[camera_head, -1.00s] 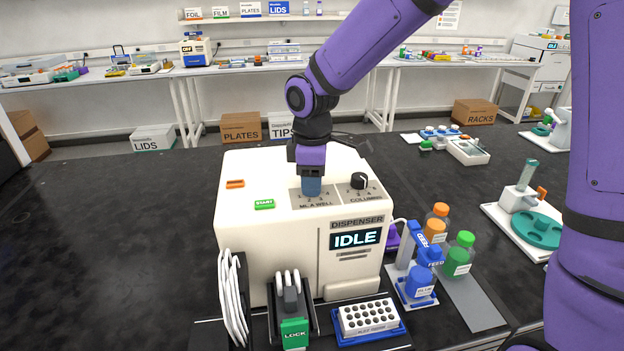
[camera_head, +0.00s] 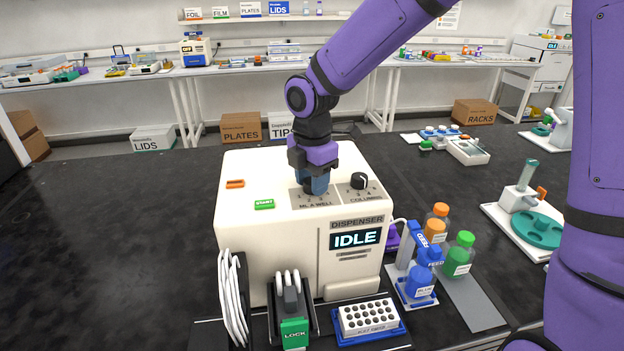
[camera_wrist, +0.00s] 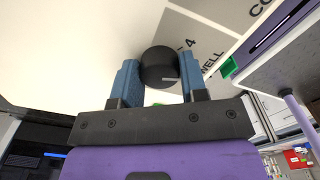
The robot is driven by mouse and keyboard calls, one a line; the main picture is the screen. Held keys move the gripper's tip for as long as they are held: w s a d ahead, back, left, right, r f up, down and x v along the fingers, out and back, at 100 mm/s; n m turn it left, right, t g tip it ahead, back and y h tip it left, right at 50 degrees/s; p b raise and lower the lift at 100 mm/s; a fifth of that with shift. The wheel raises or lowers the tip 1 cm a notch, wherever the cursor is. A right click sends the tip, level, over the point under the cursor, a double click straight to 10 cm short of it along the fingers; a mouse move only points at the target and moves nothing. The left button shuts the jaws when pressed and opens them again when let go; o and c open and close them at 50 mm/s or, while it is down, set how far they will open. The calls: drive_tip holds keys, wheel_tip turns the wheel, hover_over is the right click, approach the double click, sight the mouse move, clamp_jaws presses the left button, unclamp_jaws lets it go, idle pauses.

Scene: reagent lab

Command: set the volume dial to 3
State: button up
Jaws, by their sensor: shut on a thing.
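The volume dial (camera_wrist: 158,62) is a round black knob with a pale pointer line, on the dispenser (camera_head: 285,240) top above the "ML A WELL" label. In the wrist view my gripper (camera_wrist: 159,72) has its two blue fingers on either side of the knob, shut on it. The pointer line lies toward the right finger; a "4" and "WELL" show beyond. Which number the line matches cannot be told. In the head view my gripper (camera_head: 313,186) covers most of the dial. The dispenser screen (camera_head: 355,238) reads "IDLE".
The column dial (camera_head: 359,181) stands right of my gripper. A green START button (camera_head: 264,204) and an orange button (camera_head: 235,184) lie to the left. Bottles, including a green one (camera_head: 459,255), stand right of the dispenser. A tube rack (camera_head: 369,318) is in front.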

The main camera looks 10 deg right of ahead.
drive_tip(key=shift+n, duration=0.3)
idle(0.4)
drive_tip(key=o, duration=0.9)
wheel_tip(320, 180, up, 11)
drive_tip(key=shift+f, duration=0.1)
drive_tip(key=s+d+r+m+t, duration=0.1)
drive_tip(key=s+d+r+m, duration=0.1)
drive_tip(key=s+d+m, duration=0.4)
drive_tip(key=s+d+r+m+t, duration=0.2)
drive_tip(key=s+d+m, duration=0.5)
drive_tip(key=s+m, duration=0.2)
drive_tip(key=s+d+r+m+t, duration=0.2)
drive_tip(key=s+d+m, duration=0.5)
drive_tip(key=m, duration=0.3)
drive_tip(key=shift+s+d, duration=0.2)
drive_tip(key=shift+s, duration=0.6)
